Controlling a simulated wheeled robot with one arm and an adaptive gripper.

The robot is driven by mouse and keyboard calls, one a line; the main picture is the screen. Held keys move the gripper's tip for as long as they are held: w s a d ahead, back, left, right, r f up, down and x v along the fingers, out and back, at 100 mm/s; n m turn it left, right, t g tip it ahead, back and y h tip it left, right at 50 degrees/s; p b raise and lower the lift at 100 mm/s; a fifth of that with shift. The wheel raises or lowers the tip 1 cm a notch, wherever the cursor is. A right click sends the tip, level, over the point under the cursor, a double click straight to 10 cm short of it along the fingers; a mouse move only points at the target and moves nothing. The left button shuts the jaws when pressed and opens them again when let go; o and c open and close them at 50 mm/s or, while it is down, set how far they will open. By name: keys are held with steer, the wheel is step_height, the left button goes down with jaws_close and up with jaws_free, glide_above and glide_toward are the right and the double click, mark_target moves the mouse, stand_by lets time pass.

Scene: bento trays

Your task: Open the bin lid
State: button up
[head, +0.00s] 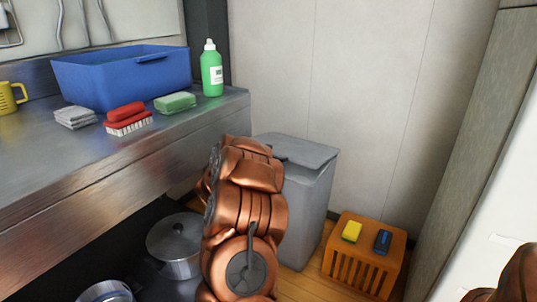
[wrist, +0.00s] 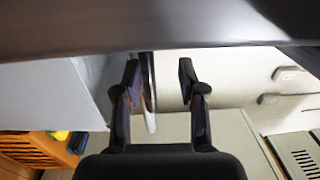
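The grey bin (head: 308,205) stands on the floor past the end of the metal counter. Its grey lid (head: 305,151) lies flat on top and looks closed. My copper arm covers the bin's left side in the head view, and my gripper is hidden there. In the wrist view my gripper (wrist: 160,85) is open, its two dark fingers apart. A pale bin wall (wrist: 45,95) fills the left of that view. A thin upright edge shows between the fingers, close to the left one; I cannot tell whether it touches or which part of the bin it is.
An orange crate (head: 365,250) with two small items stands right of the bin. Pots (head: 175,245) sit below the counter. The wall is close behind.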

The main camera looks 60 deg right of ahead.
steer(key=a, duration=1)
steer(key=shift+w+a+f, duration=0.2)
steer(key=shift+w, duration=0.1)
steer(key=shift+s, duration=0.1)
